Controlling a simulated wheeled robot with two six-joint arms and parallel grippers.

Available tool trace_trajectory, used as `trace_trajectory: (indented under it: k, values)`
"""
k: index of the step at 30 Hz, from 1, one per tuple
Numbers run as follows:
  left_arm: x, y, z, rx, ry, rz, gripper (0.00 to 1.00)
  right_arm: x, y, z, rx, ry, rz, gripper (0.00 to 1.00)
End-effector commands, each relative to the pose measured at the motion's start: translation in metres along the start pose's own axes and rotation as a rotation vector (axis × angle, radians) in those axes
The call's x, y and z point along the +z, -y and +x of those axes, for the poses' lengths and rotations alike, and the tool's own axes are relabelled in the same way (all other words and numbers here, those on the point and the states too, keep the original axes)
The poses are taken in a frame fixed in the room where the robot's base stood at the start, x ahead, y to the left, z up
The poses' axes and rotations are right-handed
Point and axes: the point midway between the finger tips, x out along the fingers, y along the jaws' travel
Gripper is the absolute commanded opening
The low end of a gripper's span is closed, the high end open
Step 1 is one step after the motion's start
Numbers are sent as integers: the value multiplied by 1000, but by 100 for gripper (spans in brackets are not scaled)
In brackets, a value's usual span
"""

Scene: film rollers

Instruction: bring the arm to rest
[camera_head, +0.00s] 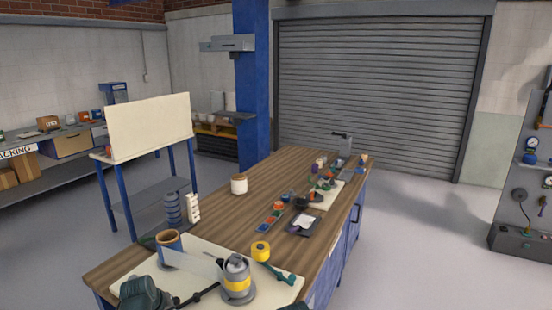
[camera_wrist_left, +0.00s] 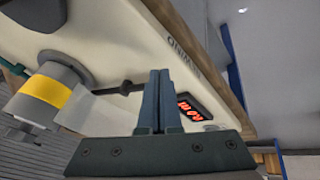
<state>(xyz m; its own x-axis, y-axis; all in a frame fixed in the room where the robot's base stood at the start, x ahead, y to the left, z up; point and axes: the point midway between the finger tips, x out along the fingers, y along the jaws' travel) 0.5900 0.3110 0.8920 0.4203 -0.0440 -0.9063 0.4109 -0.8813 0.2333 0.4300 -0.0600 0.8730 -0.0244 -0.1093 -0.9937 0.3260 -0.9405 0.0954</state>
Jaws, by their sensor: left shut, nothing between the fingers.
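My left gripper (camera_wrist_left: 159,100) stands in the middle of the left wrist view. Its two blue-grey fingers are together with nothing between them. In the head view a dark green part, likely of my left arm (camera_head: 146,293), shows at the lower left over the cream board (camera_head: 205,245). In the left wrist view the fingers overlap a dark rod with a knob (camera_wrist_left: 126,87), but I cannot tell whether they touch it. The grey-and-yellow roller (camera_head: 237,284) stands right of the arm in the head view. My right gripper is not recognisable in either view.
A tan roll (camera_head: 169,250) stands on the board with clear film reaching towards the yellow-banded roller. Small parts lie farther back. The bench middle is partly clear.

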Motion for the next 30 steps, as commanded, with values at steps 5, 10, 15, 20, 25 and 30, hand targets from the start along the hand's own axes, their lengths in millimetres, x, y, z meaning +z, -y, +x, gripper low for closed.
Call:
trace_trajectory:
  k: [5,10,15,20,25,30]
  values:
    - [102,-61,-7,-68,218,302,0,0,0,0,0,0,0,50]
    - [171,-92,-23,-138,368,536,0,0,0,-2,0,0,0,50]
    - [212,-128,-34,-162,419,685,0,0,-1,-6,0,0,0,50]
    - [240,-146,-43,-182,448,781,0,0,-1,-8,0,0,0,50]
    - [251,-152,-46,-192,459,818,0,0,-1,-8,0,0,0,50]
    - [251,-152,-46,-193,459,820,0,0,-1,-8,0,0,0,50]
